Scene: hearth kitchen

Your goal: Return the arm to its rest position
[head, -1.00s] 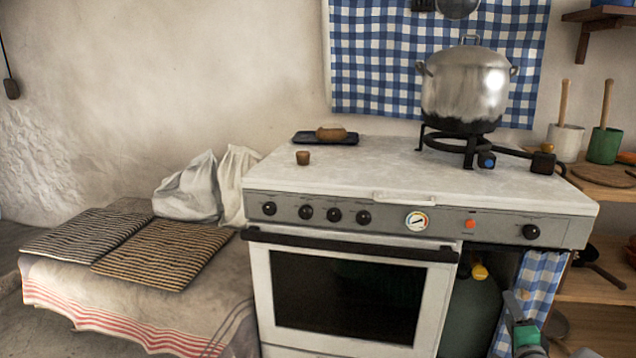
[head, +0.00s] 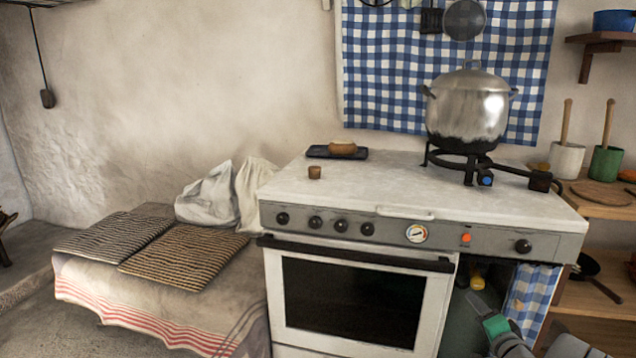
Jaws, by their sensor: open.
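My gripper (head: 485,310) shows at the bottom right of the head view, in front of the dark space beside the oven. It is grey with a green part and is seen small and partly cut off, with my arm running off the lower right edge. It is open, and I see nothing held in it. It stands apart from the stove (head: 400,190), in front of it and below the level of its top.
A steel pot (head: 467,108) stands on a black burner (head: 470,165). Striped mats (head: 185,257) lie on the cloth-covered bench at left. Shelves (head: 600,205) stand at right.

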